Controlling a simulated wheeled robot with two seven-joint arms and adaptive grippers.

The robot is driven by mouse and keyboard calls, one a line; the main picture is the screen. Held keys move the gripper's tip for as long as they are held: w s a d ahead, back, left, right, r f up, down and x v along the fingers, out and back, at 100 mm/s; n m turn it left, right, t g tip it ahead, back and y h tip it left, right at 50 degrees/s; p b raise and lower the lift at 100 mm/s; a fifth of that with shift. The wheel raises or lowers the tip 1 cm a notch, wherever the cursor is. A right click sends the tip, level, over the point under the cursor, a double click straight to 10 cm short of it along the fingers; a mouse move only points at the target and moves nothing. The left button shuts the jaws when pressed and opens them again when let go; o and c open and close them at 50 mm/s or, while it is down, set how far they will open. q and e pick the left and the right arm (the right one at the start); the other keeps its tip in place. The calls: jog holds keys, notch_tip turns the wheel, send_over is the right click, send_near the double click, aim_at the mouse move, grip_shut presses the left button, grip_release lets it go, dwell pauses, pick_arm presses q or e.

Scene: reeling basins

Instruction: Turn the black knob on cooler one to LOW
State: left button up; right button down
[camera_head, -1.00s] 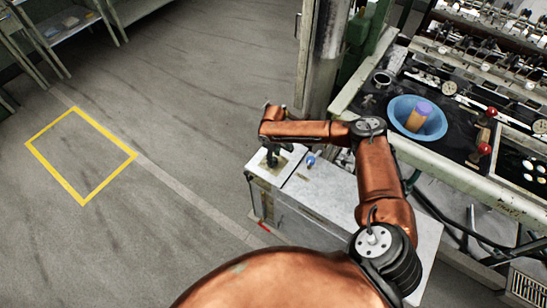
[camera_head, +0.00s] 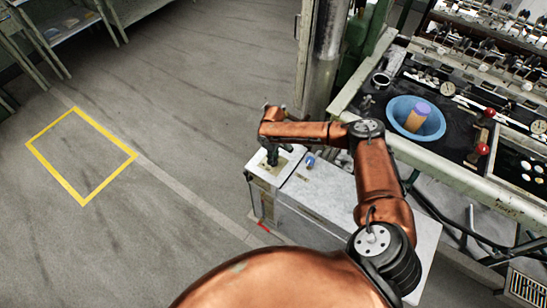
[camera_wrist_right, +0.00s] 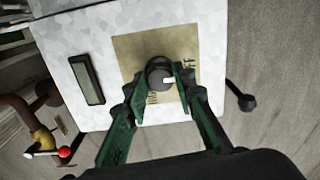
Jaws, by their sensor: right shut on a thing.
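The cooler (camera_head: 325,192) is a pale grey box standing on the floor at the front of the machine. In the right wrist view its white top (camera_wrist_right: 75,25) carries a tan label plate (camera_wrist_right: 138,48) with the black knob (camera_wrist_right: 156,66) on it. A white mark on the knob faces right and slightly down in that view. Letters reading "FF" show right of the knob; other lettering below it is partly hidden. My right gripper (camera_wrist_right: 161,80) is shut on the knob, with a green finger on either side; it also shows in the head view (camera_head: 273,158). My left gripper is out of view.
Behind is the machine bench with a blue basin (camera_head: 399,108) and red-ball levers (camera_head: 483,149). A metal post (camera_head: 325,60) rises close behind my arm. The floor at left is open.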

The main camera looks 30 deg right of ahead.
jog(key=m+p, duration=0.4)
jog(key=p, duration=0.1)
jog(key=shift+r, duration=0.2)
pick_arm(q)
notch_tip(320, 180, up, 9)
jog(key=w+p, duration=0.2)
jog(key=p, duration=0.1)
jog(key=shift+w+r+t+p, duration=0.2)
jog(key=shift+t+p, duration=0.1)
jog(key=shift+p, duration=0.1)
pick_arm(e)
jog(key=shift+f+m, duration=0.2)
jog(key=shift+m, duration=2)
jog(key=c, duration=1.6)
grip_release()
jog(key=shift+r, duration=0.15)
notch_tip(320, 180, up, 12)
jog(key=shift+f, duration=0.2)
